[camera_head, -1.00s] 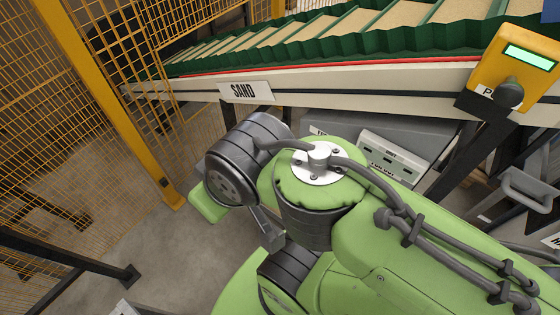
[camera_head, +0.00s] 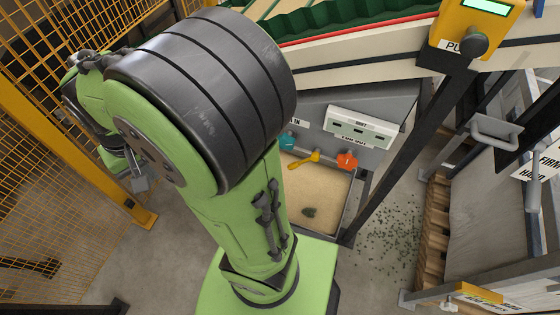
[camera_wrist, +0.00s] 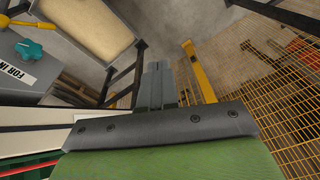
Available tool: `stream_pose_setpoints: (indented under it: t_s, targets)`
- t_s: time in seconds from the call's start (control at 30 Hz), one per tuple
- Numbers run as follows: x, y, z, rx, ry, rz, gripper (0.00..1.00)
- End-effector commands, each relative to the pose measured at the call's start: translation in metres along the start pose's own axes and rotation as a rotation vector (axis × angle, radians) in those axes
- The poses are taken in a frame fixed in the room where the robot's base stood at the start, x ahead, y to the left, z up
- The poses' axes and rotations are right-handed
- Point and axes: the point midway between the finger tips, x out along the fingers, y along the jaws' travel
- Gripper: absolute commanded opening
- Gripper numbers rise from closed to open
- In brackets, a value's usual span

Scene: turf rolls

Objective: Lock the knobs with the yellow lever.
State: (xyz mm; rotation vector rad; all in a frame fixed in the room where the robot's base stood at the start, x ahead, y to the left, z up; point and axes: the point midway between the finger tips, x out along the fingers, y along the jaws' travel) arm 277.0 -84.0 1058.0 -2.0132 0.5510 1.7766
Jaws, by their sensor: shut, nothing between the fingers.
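The yellow lever (camera_head: 304,160) sits between the teal knob (camera_head: 288,140) and the orange knob (camera_head: 347,160) on the front of a grey machine, above a sand-filled tray (camera_head: 318,190). The lever lies at a slant. In the wrist view, part of the yellow lever (camera_wrist: 22,22) and the teal knob (camera_wrist: 32,49) show at the upper left; the orange knob is out of that view. My gripper (camera_wrist: 158,68) is shut and empty, with its fingers side by side.
A yellow mesh fence (camera_head: 40,110) stands close on the left. The conveyor (camera_head: 350,62) crosses above the machine. A yellow box with a black push knob (camera_head: 473,43) is at upper right. A dark slanted post (camera_head: 405,150) stands right of the knobs. Green crumbs lie on the floor.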

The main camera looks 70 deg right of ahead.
Motion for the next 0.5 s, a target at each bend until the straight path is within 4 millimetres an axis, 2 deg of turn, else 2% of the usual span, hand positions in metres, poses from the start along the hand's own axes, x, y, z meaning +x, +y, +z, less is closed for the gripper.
stream_pose_setpoints:
  t_s: [0.03,0.2,0.37,0.5]
  targets:
    - [0.022,0.009,-0.011,0.063,-0.04,0.044,0.0]
    - [0.086,0.048,-0.043,0.275,-0.128,0.209,0.0]
    - [0.146,0.097,-0.059,0.445,-0.179,0.403,0.0]
    - [0.195,0.146,-0.063,0.556,-0.194,0.597,0.0]
